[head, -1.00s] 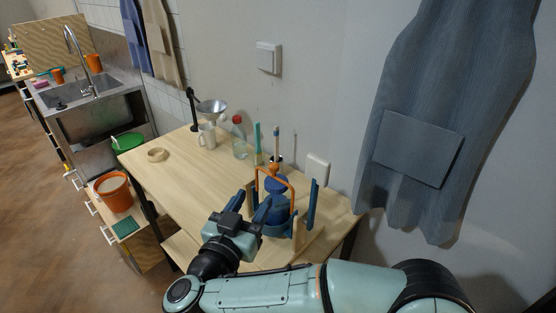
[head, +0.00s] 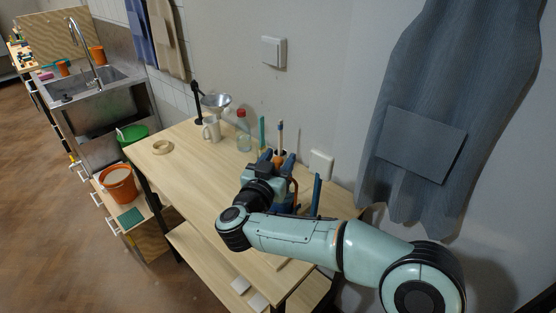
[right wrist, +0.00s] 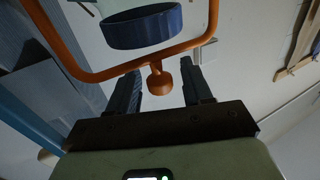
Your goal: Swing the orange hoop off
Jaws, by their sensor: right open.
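The orange hoop (head: 294,190) is mostly hidden behind my right gripper (head: 281,159) in the head view. The right wrist view shows more of the hoop (right wrist: 109,72), a bent orange bar with a round knob (right wrist: 161,82) at its middle. My right gripper (right wrist: 160,76) is open, with one dark finger on each side of the knob. I cannot tell whether either finger touches it. A dark blue round part (right wrist: 143,26) lies within the hoop's outline. A blue upright (head: 316,194) stands to the right of the hoop. My left gripper is not in view.
The wooden table (head: 190,182) is clear at its left front. A grey apron (head: 425,140) hangs at the right.

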